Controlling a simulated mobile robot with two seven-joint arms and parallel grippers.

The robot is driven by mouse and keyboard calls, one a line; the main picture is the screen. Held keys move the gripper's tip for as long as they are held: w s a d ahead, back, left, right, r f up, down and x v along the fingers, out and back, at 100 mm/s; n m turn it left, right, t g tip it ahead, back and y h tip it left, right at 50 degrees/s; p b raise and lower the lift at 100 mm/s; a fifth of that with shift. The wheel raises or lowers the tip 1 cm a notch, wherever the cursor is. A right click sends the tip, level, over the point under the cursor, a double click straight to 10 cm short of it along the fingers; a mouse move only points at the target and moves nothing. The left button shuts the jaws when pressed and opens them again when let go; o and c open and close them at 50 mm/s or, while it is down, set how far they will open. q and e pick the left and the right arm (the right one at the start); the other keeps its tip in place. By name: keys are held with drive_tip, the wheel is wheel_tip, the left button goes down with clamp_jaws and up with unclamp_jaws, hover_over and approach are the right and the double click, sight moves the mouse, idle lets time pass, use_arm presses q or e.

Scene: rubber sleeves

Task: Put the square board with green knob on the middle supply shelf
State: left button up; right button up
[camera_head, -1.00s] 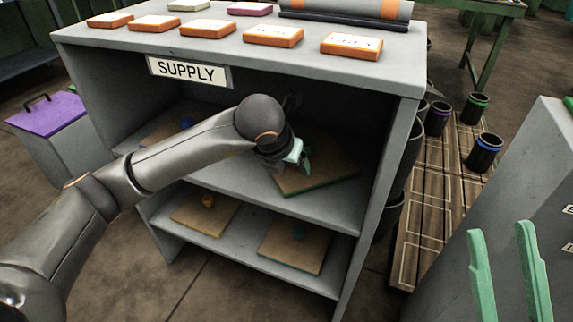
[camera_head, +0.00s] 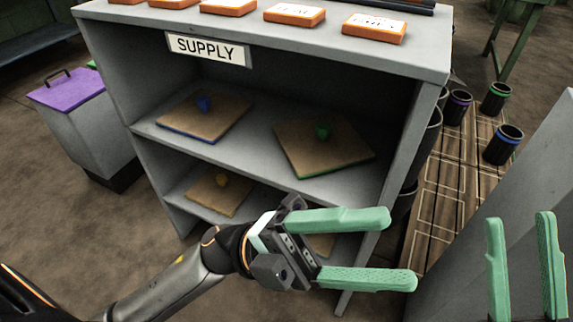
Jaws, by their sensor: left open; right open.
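The square board with green knob (camera_head: 345,155) lies on the middle shelf (camera_head: 262,150) of the supply unit, on the right side, with its knob (camera_head: 322,131) up. A board with a blue knob (camera_head: 190,122) lies left of it on the same shelf. My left gripper (camera_head: 400,249) is open and empty in front of the unit, below and apart from the green-knob board. My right gripper (camera_head: 520,265) is open and empty at the lower right edge of the view.
A board with a yellow knob (camera_head: 215,192) lies on the lower shelf; another board there is mostly hidden by my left gripper. Orange-edged boxes (camera_head: 374,28) sit on top. A purple-lidded bin (camera_head: 75,110) stands left. Black cups (camera_head: 502,145) stand on a wooden pallet (camera_head: 447,200) at right.

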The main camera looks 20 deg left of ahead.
use_arm(q)
drive_tip(key=w+a+n+t+y, duration=0.3)
drive_tip(key=a+n+t+y, duration=0.2)
drive_tip(key=n+t, duration=0.6)
drive_tip(key=w+a+n+t+y, duration=0.3)
drive_tip(key=a+n+t+y, duration=0.2)
drive_tip(key=n+t, duration=0.6)
drive_tip(key=shift+a, duration=0.3)
drive_tip(key=shift+s, duration=0.1)
drive_tip(key=shift+c, duration=0.2)
